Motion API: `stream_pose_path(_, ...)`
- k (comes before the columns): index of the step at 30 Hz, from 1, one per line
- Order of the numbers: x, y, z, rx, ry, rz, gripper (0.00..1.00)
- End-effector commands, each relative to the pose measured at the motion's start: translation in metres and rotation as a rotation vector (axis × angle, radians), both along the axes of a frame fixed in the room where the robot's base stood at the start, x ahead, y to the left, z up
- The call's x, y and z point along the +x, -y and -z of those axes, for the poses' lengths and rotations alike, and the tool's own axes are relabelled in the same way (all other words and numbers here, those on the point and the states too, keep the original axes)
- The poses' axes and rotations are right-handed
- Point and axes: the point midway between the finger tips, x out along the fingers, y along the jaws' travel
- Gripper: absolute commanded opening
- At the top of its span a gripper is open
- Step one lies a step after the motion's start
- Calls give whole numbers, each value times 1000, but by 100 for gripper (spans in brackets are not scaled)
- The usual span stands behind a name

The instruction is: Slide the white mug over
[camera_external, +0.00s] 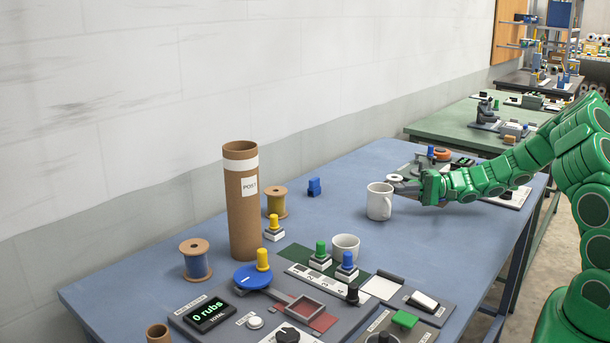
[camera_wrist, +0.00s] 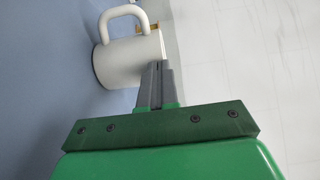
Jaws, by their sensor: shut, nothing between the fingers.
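A white mug (camera_external: 379,202) stands upright on the blue table, right of the middle in the external view. It also shows in the wrist view (camera_wrist: 126,64), with its handle toward the top of that picture. My gripper (camera_external: 401,188) is at the mug's right side in the external view, low over the table. Its grey fingers are shut with nothing between them. In the wrist view the fingertips (camera_wrist: 158,68) are at the mug's side; I cannot tell whether they touch it. A second, smaller white cup (camera_external: 345,247) stands nearer the camera.
A tall cardboard tube (camera_external: 242,215) stands at the left of the blue table (camera_external: 150,275), near thread spools (camera_external: 276,203) and a small blue object (camera_external: 314,187). Stamps (camera_external: 320,255) and a panel with a blue knob (camera_external: 252,277) fill the front. Bare table lies left of the mug.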

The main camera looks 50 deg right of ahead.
Motion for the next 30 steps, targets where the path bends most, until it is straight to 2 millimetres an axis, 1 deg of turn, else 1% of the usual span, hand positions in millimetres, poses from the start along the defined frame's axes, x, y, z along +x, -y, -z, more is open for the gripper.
stream_pose_path(1, 0, -10, -1, 4, 1, -3, 0)
stream_pose_path(9, -1, -53, -1, 4, 1, -4, 0)
stream_pose_path(15, 0, -78, 0, 1, 0, -3, 0)
stream_pose_path(30, 0, -77, 0, 0, 0, -1, 0)
